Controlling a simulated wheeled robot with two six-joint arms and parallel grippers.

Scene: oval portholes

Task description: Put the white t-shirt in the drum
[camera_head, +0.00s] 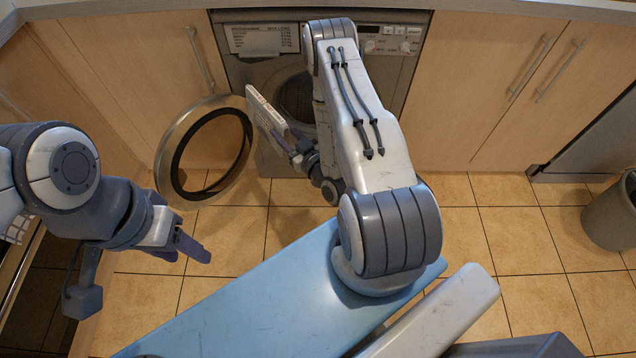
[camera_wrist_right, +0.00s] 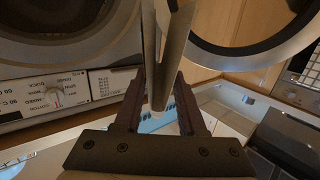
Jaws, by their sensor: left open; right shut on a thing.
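The white t-shirt (camera_head: 266,110) looks like a thin, flat folded slab, held on edge in front of the washing machine. My right gripper (camera_head: 293,146) is shut on its lower end; the wrist view shows the shirt (camera_wrist_right: 174,55) between the two fingers (camera_wrist_right: 160,103). The drum (camera_head: 296,98) is the dark round opening, partly hidden by my right arm and the shirt. The shirt appears to be outside it, to its left. The round door (camera_head: 168,150) stands open to the left. My left gripper (camera_head: 189,249) is open and empty, low at the left, away from the machine.
The machine's control panel (camera_head: 393,45) is at the top. Wooden cupboards (camera_head: 500,100) flank the machine. A blue board-like surface (camera_head: 250,300) lies below my right arm. A grey bin (camera_head: 610,215) stands at the right. Tiled floor (camera_head: 520,235) is clear between.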

